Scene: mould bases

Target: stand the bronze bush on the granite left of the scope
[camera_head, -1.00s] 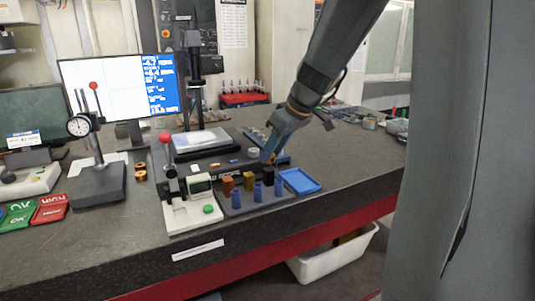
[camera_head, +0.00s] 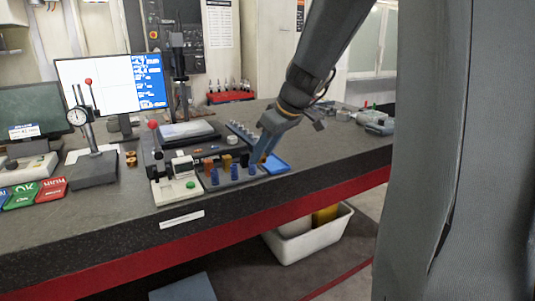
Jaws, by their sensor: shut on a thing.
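The scope (camera_head: 179,85) is a dark upright column with a bright flat stage in front of the monitor. Bare granite (camera_head: 119,190) shows to the left, and small bronze pieces (camera_head: 130,158) stand on it left of the scope.
A rack (camera_head: 235,178) holds several blue plugs and coloured blocks. The blue tray (camera_head: 279,167) lies right of it. A white-based gauge (camera_head: 176,191) and a dial stand (camera_head: 94,168) stand to the left. A monitor (camera_head: 112,84) is behind.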

